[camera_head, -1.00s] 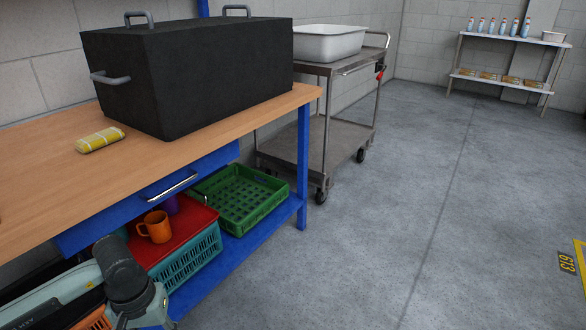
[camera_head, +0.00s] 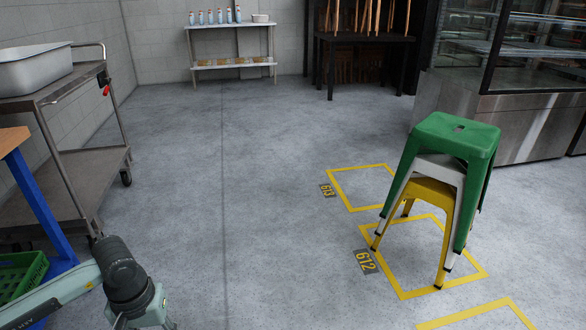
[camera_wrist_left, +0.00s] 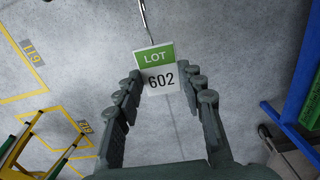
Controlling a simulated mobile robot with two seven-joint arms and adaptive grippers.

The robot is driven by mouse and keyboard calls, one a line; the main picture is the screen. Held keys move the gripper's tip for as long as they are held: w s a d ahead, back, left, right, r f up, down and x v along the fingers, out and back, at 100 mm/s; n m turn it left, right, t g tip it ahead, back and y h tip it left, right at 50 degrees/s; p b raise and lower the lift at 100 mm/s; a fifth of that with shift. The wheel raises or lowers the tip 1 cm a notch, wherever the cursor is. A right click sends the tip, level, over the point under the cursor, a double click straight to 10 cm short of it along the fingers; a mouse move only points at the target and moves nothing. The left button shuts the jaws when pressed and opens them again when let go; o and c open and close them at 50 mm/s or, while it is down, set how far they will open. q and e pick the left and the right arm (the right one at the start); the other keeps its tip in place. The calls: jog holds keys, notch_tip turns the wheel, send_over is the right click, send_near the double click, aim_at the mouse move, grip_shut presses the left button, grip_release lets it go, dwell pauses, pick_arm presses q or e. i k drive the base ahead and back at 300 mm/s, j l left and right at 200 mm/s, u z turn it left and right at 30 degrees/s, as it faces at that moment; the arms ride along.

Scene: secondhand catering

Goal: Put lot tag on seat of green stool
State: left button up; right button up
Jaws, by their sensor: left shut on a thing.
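The lot tag (camera_wrist_left: 156,69), a white card with a green band reading LOT and the number 602, is in the left wrist view with a thin wire or cord at its top. My left gripper (camera_wrist_left: 160,88) is shut on it, a finger at each side, above the grey floor. The green stool (camera_head: 458,133) is at the right of the head view, topmost in a stack over a white stool (camera_head: 437,170) and a yellow stool (camera_head: 428,194). Its seat is bare, with a slot in the middle. My right gripper is in neither view.
The stack stands in yellow floor square 612 (camera_head: 404,296). Square 613 (camera_head: 333,176) is empty. A steel trolley (camera_head: 100,170) and the workbench corner (camera_head: 12,140) are at the left. A glass display counter (camera_head: 520,115) stands behind the stools. The middle floor is clear.

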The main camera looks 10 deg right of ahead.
aim_at(465, 133)
jog(key=i+z, duration=0.15)
jog(key=z, duration=0.35)
jog(key=i+z, duration=0.15)
jog(key=z, duration=0.3)
jog(key=i+z, duration=0.15)
jog(key=z, duration=0.35)
jog(key=i+j+z, duration=0.25)
jog(key=z, duration=0.25)
jog(key=i+j+z, duration=0.2)
jog(key=j+z, duration=0.3)
jog(key=i+j+z, duration=0.15)
jog(key=j, duration=0.25)
jog(key=i+j+z, duration=0.15)
jog(key=j, duration=0.25)
